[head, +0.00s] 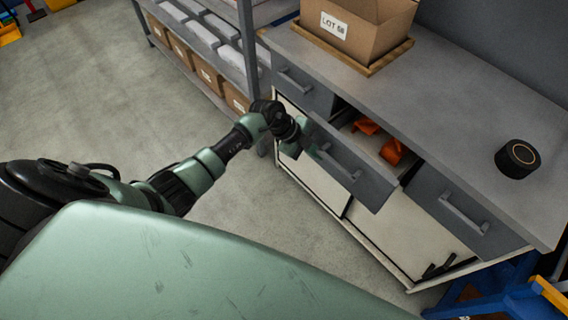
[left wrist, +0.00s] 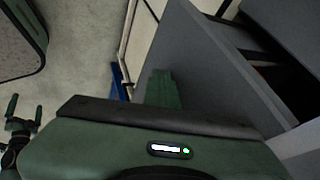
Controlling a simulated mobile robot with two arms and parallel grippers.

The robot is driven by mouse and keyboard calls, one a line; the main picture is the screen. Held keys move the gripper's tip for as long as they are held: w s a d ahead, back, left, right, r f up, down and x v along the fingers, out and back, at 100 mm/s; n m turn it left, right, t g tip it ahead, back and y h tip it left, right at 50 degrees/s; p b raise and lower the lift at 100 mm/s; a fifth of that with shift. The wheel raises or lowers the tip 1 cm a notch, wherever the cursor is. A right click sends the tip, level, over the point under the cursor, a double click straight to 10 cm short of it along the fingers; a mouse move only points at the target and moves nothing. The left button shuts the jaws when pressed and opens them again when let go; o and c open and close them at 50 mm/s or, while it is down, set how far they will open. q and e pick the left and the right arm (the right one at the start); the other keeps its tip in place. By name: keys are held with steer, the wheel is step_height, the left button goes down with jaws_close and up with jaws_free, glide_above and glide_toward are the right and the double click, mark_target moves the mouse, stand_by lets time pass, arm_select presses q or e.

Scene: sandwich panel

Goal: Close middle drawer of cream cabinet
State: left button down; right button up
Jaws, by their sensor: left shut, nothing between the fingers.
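The cabinet (head: 400,232) has cream lower doors and a row of grey drawers under a grey top. Its middle drawer (head: 350,171) is pulled out, with orange items (head: 391,151) inside. My left gripper (head: 322,151) is shut and empty, at the outer face of the middle drawer, left of its bar handle (head: 340,166). I cannot tell whether it touches. In the left wrist view the shut fingers (left wrist: 162,88) stand beside the grey drawer front (left wrist: 205,70). My right gripper (left wrist: 24,112) shows small at the left edge there, fingers apart, away from the cabinet.
The left drawer (head: 301,84) and right drawer (head: 458,212) look shut. A cardboard box (head: 360,30) on a wooden tray and a black round device (head: 516,158) stand on the top. A shelf rack (head: 248,55) stands left of the cabinet. The floor in front is clear.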

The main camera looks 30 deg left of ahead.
arm_select(q)
steer(key=w+b, duration=0.1)
steer(key=w, duration=0.1)
steer(key=w+d, duration=0.1)
steer(key=w, duration=0.1)
steer(key=w+d+b, duration=0.1)
steer(key=w, duration=0.1)
steer(key=shift+w+d+f+b, duration=0.2)
steer(key=shift+b, duration=0.1)
steer(key=shift+w+d+r+b, duration=0.1)
steer(key=shift+w+d+b, duration=0.1)
steer(key=shift+w, duration=0.15)
steer(key=shift+w+d+b, duration=0.1)
steer(key=shift+w+b, duration=0.1)
steer(key=shift+w, duration=0.15)
steer(key=shift+w+d, duration=0.1)
steer(key=shift+w, duration=0.3)
arm_select(e)
step_height(320, 180, down, 4)
steer(key=shift+w+r, duration=0.1)
steer(key=shift+w, duration=0.15)
